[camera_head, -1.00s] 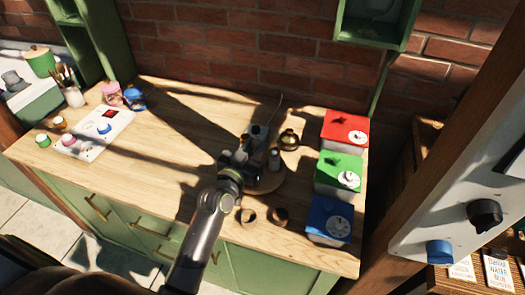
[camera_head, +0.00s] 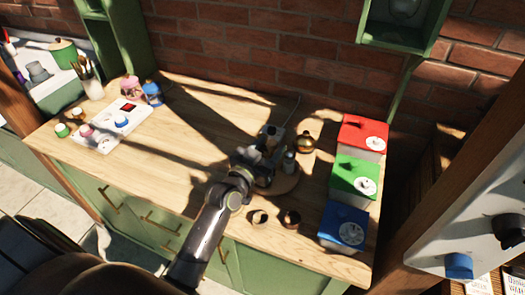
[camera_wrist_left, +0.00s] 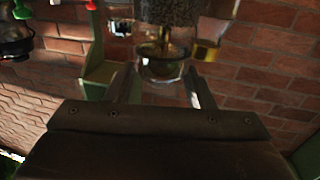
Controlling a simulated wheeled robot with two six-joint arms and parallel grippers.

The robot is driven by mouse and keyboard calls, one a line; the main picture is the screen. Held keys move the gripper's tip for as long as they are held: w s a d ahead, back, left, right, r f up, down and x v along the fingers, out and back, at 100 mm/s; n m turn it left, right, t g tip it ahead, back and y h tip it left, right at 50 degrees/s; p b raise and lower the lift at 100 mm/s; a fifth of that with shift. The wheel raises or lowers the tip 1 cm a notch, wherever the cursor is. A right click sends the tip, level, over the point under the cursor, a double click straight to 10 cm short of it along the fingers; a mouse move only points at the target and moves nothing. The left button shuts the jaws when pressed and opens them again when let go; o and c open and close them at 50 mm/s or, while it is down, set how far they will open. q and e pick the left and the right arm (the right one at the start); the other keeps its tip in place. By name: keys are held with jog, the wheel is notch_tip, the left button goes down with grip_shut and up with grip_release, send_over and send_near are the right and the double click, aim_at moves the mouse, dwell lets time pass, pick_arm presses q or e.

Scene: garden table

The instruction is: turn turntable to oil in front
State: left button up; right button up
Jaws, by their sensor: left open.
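The round wooden turntable (camera_head: 286,186) is on the right part of the wooden counter. Several small containers stand on it, including a pale cylindrical one (camera_head: 289,161); I cannot tell which is the oil. My left gripper (camera_head: 262,162) is at the turntable's left side, low among the containers and hiding part of it. In the left wrist view, its two fingers (camera_wrist_left: 161,90) are spread apart, with a clear glass container (camera_wrist_left: 160,68) showing between and beyond them. I cannot tell whether they touch it. My right gripper is not in view.
Red (camera_head: 363,135), green (camera_head: 355,175) and blue (camera_head: 343,227) boxes line the counter's right end. A brass round pot (camera_head: 306,144) stands behind the turntable. Two small cups (camera_head: 259,218) (camera_head: 292,219) stand in front. The middle-left of the counter is clear.

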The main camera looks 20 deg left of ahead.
pick_arm(q)
jog(key=s+a+b, duration=0.2)
jog(key=s+b, duration=0.3)
jog(key=s, duration=1.2)
jog(key=shift+a, duration=0.35)
jog(key=shift+s, duration=0.1)
